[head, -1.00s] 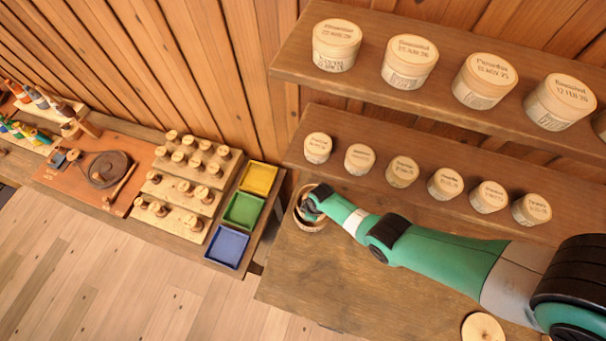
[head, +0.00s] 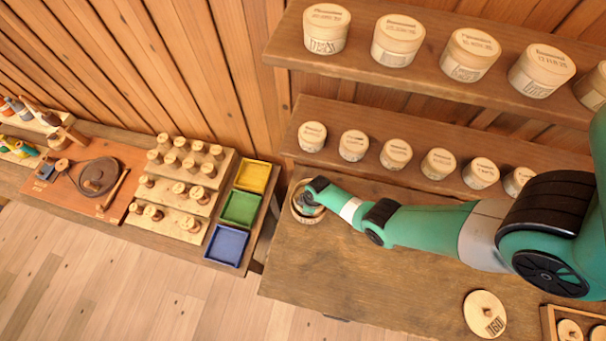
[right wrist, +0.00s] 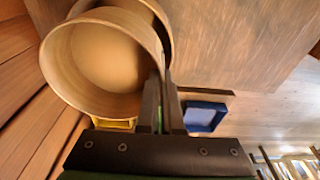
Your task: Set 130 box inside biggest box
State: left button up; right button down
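My right gripper (head: 312,192) reaches the left end of the wooden bench. In the right wrist view its fingers (right wrist: 162,105) straddle the wall of an open, empty round wooden box (right wrist: 105,65), pinching it. A second round box (right wrist: 150,12) shows behind it as a curved rim. In the head view a round box rim (head: 296,208) shows around and below the gripper. I cannot tell whether the held box is inside the other or above it. No 130 marking is legible. My left gripper is not in view.
A round lid marked 160 (head: 485,313) lies on the bench (head: 390,275), beside a compartmented tray (head: 548,318) at lower right. Two shelves (head: 420,115) of lidded round boxes hang behind. Yellow, green and blue trays (head: 228,245) and several spools stand left. The bench middle is clear.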

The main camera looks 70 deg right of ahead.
jog(key=shift+f, duration=0.1)
dwell(0.8)
jog(key=shift+f+b, duration=0.35)
jog(key=shift+b, duration=0.15)
jog(key=shift+f, duration=0.1)
jog(key=shift+f, duration=0.15)
jog(key=shift+f+b, duration=0.2)
jog(key=shift+b, duration=0.25)
dwell(0.3)
jog(key=c, duration=0.6)
grip_release()
jog(key=shift+r, duration=0.1)
dwell(0.4)
